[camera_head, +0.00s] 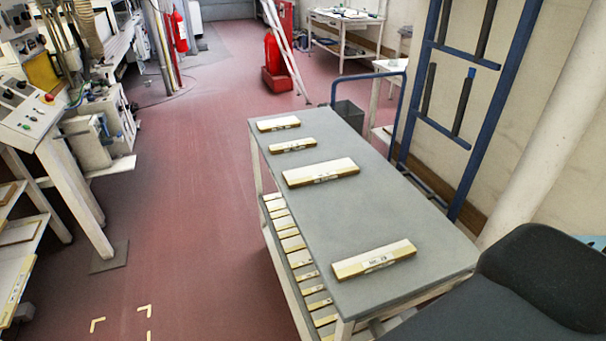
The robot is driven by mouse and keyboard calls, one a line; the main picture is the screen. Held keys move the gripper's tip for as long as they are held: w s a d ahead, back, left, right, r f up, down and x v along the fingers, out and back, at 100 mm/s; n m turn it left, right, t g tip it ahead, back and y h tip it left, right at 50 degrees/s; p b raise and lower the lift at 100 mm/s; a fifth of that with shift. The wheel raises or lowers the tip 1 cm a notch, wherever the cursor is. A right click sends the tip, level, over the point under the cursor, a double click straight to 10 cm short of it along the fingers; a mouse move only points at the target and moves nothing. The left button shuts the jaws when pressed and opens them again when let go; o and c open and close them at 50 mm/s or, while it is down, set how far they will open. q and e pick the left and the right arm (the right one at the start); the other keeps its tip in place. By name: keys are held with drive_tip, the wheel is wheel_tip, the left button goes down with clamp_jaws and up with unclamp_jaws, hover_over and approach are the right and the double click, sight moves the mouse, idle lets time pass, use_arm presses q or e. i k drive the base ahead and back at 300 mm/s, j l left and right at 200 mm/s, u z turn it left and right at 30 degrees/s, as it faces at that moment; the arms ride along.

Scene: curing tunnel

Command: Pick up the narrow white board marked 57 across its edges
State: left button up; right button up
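Several narrow whitish boards with brown edges lie apart on the grey top of a trolley (345,213). The nearest board (400,249) has a label that seems to read "Nr." and a blurred number, perhaps 29. A wider board (335,168) lies farther back, with a small label on its front edge. Behind it are a narrow board (296,144) with a label and a short board (278,123) at the far end. Their labels are too small to read, so I cannot tell which is marked 57. Neither of my grippers is in view.
More boards (297,257) fill the trolley's lower shelf. A blue frame (507,75) and a pipe stand to its right. A dark rounded shape (540,275) covers the lower right corner. A control panel (27,108) stands at left; red floor (180,240) between is open.

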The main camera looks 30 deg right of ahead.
sight(303, 176)
drive_tip(key=i+j+u, duration=0.1)
drive_tip(key=i+j, duration=0.15)
drive_tip(key=j, duration=0.2)
drive_tip(key=i+j+u, duration=0.1)
drive_tip(key=i+j, duration=0.15)
drive_tip(key=j, duration=0.15)
drive_tip(key=i+j+z, duration=0.25)
drive_tip(key=i, duration=0.3)
drive_tip(key=i+j+z, duration=0.25)
drive_tip(key=i, duration=0.25)
drive_tip(key=i+z, duration=0.35)
drive_tip(key=i+j+z, duration=0.1)
drive_tip(key=i+z, duration=0.15)
drive_tip(key=z, duration=0.15)
drive_tip(key=i+j+z, duration=0.15)
drive_tip(key=i+z, duration=0.2)
drive_tip(key=i+j+z, duration=0.15)
drive_tip(key=z, duration=0.3)
drive_tip(key=i+j+z, duration=0.2)
drive_tip(key=z, duration=0.25)
drive_tip(key=i+j+z, duration=0.25)
drive_tip(key=z, duration=0.15)
drive_tip(key=i+j+z, duration=0.1)
drive_tip(key=j+z, duration=0.35)
